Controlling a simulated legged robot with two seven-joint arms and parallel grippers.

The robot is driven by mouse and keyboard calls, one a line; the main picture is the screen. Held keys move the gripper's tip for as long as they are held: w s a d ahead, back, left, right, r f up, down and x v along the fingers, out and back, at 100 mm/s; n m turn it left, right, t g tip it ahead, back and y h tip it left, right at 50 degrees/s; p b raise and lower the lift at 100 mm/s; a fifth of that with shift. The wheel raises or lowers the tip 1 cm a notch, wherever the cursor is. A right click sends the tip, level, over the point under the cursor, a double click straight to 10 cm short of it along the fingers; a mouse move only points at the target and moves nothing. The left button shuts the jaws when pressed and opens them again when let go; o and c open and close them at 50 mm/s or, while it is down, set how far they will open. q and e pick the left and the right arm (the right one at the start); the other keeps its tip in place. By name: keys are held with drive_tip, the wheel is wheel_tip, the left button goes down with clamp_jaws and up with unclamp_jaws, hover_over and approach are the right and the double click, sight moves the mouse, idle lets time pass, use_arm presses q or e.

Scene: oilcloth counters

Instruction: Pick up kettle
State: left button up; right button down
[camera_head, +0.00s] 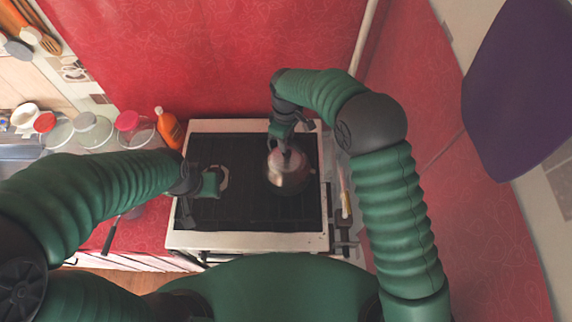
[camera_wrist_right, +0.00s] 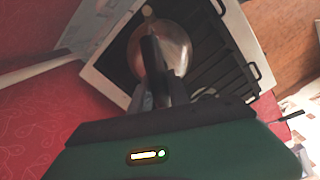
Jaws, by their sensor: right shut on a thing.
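A shiny metal kettle (camera_head: 288,178) is at the right half of the black stove top (camera_head: 250,210). The kettle also shows in the right wrist view (camera_wrist_right: 178,48), partly hidden behind the gripper. My right gripper (camera_head: 284,148) reaches down over the kettle from behind and is shut on it, apparently at the handle. The gripper's dark fingers (camera_wrist_right: 158,75) show in the right wrist view. I cannot tell whether the kettle's base touches the stove. My left gripper (camera_head: 200,192) is over the left side of the stove, away from the kettle; its jaw state is unclear.
An orange bottle (camera_head: 169,128) and several jars, one with a pink lid (camera_head: 129,121), stand on the counter left of the stove. A red wall (camera_head: 230,60) rises behind it. A purple panel (camera_head: 520,85) is at upper right. The stove's front middle is clear.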

drive_tip(key=shift+a+r, duration=0.1)
drive_tip(key=shift+r, duration=0.15)
